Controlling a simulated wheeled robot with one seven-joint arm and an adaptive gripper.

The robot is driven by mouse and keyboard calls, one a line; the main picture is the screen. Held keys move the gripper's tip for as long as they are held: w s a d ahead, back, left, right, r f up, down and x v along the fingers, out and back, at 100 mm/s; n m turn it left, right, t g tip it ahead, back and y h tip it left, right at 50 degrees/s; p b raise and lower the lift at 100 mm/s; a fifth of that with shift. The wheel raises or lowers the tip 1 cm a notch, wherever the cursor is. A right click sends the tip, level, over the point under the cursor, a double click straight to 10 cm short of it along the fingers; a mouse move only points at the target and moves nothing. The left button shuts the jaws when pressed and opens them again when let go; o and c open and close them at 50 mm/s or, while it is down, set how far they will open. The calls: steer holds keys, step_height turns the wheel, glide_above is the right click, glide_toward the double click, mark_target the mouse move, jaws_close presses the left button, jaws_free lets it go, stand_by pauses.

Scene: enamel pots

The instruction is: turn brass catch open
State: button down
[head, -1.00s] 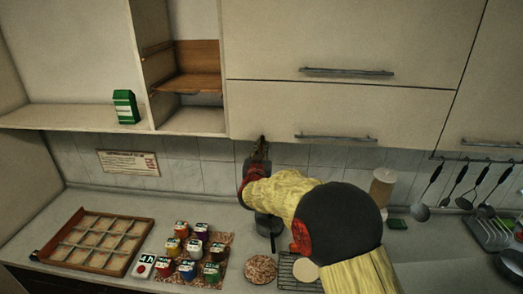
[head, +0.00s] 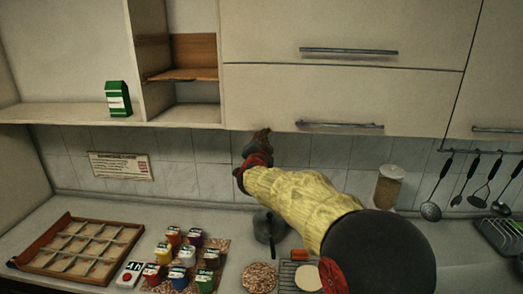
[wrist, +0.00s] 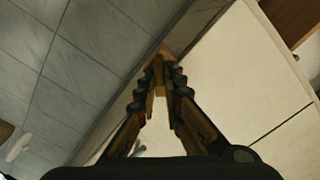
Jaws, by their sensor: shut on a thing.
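My gripper (head: 260,142) is at the lower edge of the closed wall cabinet door (head: 300,108), near the door's left corner. In the wrist view the fingers of my gripper (wrist: 159,68) come together at their tips, shut on the brass catch. A small tan piece, which looks like the brass catch (wrist: 167,51), shows just past the tips at the cabinet's edge. Most of the catch is hidden by the fingers. In the head view I cannot make it out apart from the fingers, nor tell how far it is turned.
My arm reaches over the counter, above a grey pot (head: 268,226). Several coloured jars (head: 182,277) and a wooden divided tray (head: 52,222) stand at the left. A green carton (head: 118,99) stands on the open shelf. Utensils (head: 462,180) hang at the right.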

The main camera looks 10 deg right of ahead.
steer(key=m+b, duration=0.5)
steer(key=f+m+b, duration=0.1)
steer(key=m+b, duration=0.1)
steer(key=m, duration=0.1)
steer(key=shift+d+b, duration=0.15)
steer(key=shift+b, duration=0.25)
steer(key=shift+m, duration=0.3)
steer(key=c, duration=1.9)
jaws_free()
steer(key=v, duration=1.2)
steer(key=shift+r, duration=0.1)
